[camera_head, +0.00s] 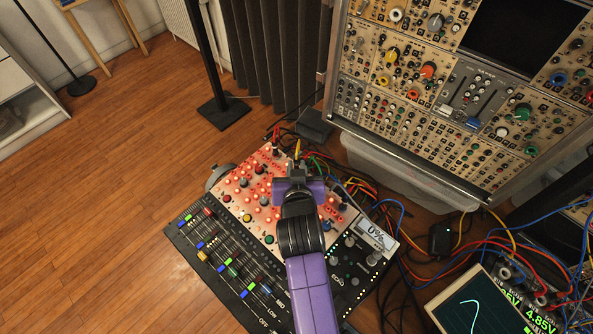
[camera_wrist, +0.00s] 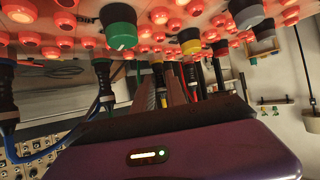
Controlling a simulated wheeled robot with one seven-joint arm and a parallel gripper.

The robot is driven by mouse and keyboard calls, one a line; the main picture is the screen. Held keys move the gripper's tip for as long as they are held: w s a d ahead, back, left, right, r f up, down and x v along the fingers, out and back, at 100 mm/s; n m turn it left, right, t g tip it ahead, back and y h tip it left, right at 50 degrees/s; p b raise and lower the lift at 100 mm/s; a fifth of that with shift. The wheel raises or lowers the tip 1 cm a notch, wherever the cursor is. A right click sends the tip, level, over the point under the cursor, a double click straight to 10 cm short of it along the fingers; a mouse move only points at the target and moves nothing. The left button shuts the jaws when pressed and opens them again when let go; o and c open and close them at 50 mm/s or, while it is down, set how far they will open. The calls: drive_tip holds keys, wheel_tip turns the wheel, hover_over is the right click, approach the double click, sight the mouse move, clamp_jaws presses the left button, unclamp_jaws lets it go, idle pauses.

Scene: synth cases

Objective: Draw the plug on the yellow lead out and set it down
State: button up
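In the head view a yellow plug (camera_head: 297,149) stands upright at the far edge of the red-lit panel (camera_head: 237,184), just beyond my gripper (camera_head: 297,172). In the wrist view the panel is at the top, and a dark plug with yellow parts (camera_wrist: 159,76) shows between the two brown fingers of my gripper (camera_wrist: 163,83). The fingers are close together on either side of this plug. I cannot tell whether they touch it. My purple gripper body hides the lower part of it and its lead.
Close by in the wrist view are a black plug with red (camera_wrist: 198,78), a green knob (camera_wrist: 119,28) and a dark plug on a blue lead (camera_wrist: 103,82). In the head view, tangled cables (camera_head: 372,196) lie to the right, and a large synth case (camera_head: 440,100) stands behind.

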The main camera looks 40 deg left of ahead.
clamp_jaws()
drive_tip(key=shift+r, duration=0.2)
drive_tip(key=shift+r+p, duration=0.45)
drive_tip(key=shift+p, duration=0.15)
drive_tip(key=shift+r+p, duration=1.1)
drive_tip(key=shift+r, duration=0.2)
